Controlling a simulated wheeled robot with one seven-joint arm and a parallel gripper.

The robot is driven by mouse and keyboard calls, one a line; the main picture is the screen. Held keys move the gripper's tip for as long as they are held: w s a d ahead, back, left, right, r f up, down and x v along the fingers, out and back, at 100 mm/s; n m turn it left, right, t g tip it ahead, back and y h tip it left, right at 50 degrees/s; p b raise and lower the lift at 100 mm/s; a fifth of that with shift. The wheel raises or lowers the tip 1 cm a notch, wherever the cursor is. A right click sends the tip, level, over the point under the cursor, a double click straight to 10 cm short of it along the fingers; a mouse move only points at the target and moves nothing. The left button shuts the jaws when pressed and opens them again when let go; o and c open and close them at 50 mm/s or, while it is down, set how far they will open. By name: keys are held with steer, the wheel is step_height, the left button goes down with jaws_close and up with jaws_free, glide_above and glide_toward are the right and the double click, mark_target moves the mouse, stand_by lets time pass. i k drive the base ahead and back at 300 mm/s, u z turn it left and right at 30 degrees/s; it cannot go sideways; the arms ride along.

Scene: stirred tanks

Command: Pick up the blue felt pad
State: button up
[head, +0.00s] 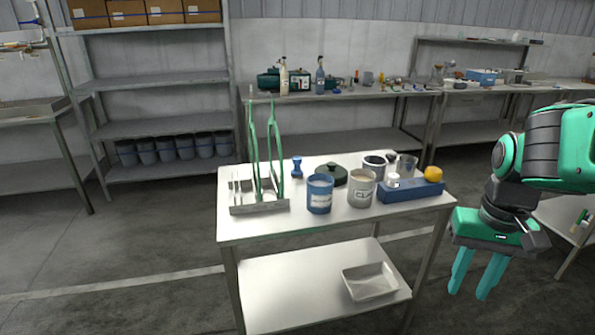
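I cannot clearly make out a blue felt pad. Blue things on the steel table (240,227) are a small knobbed piece (297,168) near the back, a labelled blue pot (319,197) at the front, and a long blue block or tray (420,192) at the right. The long blue one bears a small white piece (393,181) and a yellow round piece (433,173). My gripper (469,290) hangs to the right of the table, pointing down, apart from everything on it. Its two green fingers are spread with nothing between them.
A labelled cream pot (362,190), a dark lidded item (334,176) and metal cups (406,165) crowd the table. A rack (245,207) with tall green tongs stands at its left. A shallow tray (369,281) lies on the lower shelf. The table's front left is clear.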

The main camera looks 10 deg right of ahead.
mark_target(296, 172)
steer(key=i, duration=1.2)
